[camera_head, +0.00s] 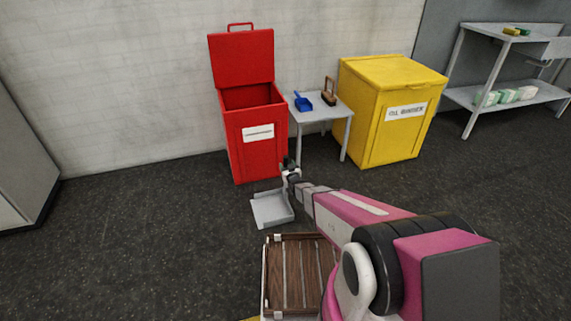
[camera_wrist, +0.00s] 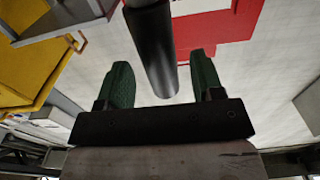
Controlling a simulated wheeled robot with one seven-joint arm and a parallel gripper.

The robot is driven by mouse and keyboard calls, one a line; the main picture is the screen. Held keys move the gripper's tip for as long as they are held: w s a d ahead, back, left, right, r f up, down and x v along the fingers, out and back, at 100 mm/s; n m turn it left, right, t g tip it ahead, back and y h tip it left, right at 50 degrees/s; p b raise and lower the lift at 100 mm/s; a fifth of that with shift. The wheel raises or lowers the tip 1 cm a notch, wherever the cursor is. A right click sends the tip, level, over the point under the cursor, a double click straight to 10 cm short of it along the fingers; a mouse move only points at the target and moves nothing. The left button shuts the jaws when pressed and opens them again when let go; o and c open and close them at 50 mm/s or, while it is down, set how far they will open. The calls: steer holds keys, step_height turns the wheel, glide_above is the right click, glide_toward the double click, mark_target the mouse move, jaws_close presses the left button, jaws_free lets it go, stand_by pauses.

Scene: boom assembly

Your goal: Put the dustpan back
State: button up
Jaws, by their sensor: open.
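A grey dustpan (camera_head: 270,209) is in front of the red bin, with its pan at or near floor level. Its dark upright handle, a black cylinder (camera_wrist: 152,45), shows in the wrist view. My gripper (camera_head: 290,172) is at the top of the handle in the head view. In the wrist view my gripper (camera_wrist: 163,78) has its two green fingers apart, with the handle's end between or just in front of them. A gap shows on both sides of the handle. The exact depth of the handle between the fingers cannot be told.
The red bin (camera_head: 256,145) stands with its lid up. A small grey table (camera_head: 333,114) beside it holds a blue scoop (camera_head: 303,103) and a brush (camera_head: 328,93). A yellow oil binder box (camera_head: 382,130) is to its right. A wooden slatted crate (camera_head: 290,275) is nearer me.

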steer(key=v, duration=0.8)
steer(key=s+d+r+m+g+h, duration=0.2)
steer(key=s+d+r+g+h, duration=0.4)
steer(key=d+r, duration=0.25)
steer(key=s+d+r+g, duration=0.2)
steer(key=s+r+g, duration=0.3)
steer(key=s, duration=0.5)
steer(key=s+d+r+m+g+y, duration=0.1)
steer(key=s+d+r+g, duration=0.1)
steer(key=s+r+g, duration=0.4)
steer(key=s+r, duration=0.2)
steer(key=s, duration=0.2)
steer(key=shift+s+r, duration=0.15)
steer(key=shift+r, duration=0.05)
steer(key=shift+d, duration=0.15)
